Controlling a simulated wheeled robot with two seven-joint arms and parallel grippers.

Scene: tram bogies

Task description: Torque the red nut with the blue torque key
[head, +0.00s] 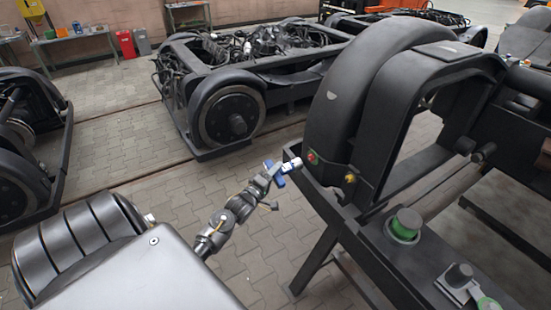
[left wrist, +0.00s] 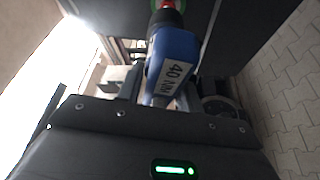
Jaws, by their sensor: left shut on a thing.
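The red nut (head: 312,157) sits on the side of the dark bogie frame, with green around it. My left gripper (head: 268,176) is shut on the blue torque key (head: 281,171), left of the red nut. The key's pale tip points at the nut, with a small gap in the head view. In the left wrist view the key (left wrist: 172,58) shows a "40 Nm" label between the fingers (left wrist: 158,92). Red (left wrist: 168,4) shows at the key's far end; I cannot tell whether they touch there. My right gripper is out of view.
A yellow nut (head: 350,178) sits right of the red one on the same bogie frame (head: 405,130). A green-banded knob (head: 405,224) stands on the frame's near part. Another bogie (head: 235,110) stands behind.

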